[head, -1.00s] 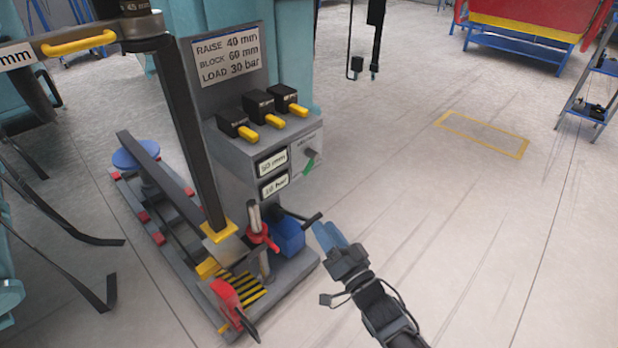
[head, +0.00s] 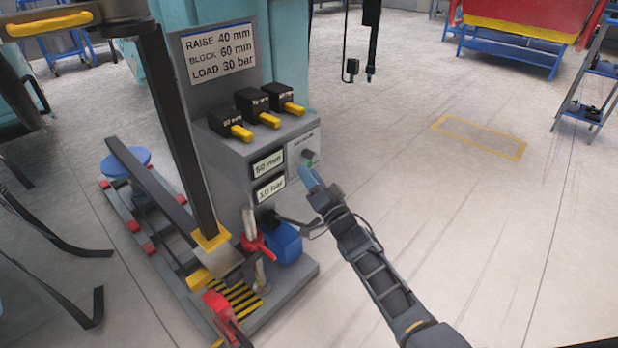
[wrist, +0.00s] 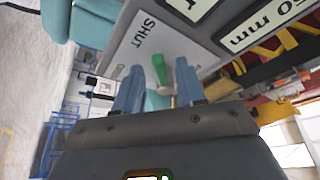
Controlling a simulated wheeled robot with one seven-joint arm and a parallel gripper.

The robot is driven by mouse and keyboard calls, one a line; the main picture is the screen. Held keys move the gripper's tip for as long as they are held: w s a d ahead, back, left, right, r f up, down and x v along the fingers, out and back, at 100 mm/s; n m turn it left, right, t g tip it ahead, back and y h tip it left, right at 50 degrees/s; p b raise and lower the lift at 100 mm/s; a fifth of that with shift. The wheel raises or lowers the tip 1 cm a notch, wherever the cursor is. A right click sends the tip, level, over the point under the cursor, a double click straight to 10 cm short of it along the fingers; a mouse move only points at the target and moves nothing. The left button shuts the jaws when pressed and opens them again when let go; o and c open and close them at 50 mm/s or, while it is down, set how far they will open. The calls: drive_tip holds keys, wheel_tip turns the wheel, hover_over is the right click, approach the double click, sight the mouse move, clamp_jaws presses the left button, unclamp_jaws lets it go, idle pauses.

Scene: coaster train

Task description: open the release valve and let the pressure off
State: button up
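In the wrist view the green lever (wrist: 160,72) points toward the word SHUT on the plate (wrist: 150,40). My gripper (head: 308,177) is right at the valve, and its blue fingers hide most of the lever in the head view. In the wrist view my gripper (wrist: 159,85) is open, its fingers apart on either side of the lever's line. I cannot tell whether either finger touches it.
Two displays sit left of the valve; the upper display (head: 268,163) reads 50 mm, the lower display (head: 270,187) is blurred. Several black blocks with yellow levers (head: 268,119) stand on the console. A blue pump body (head: 284,243) and red clamp (head: 257,243) are below.

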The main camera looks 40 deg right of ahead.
drive_tip(key=shift+w+r, duration=0.1)
drive_tip(key=shift+w, duration=0.25)
drive_tip(key=shift+c, duration=0.4)
clamp_jaws()
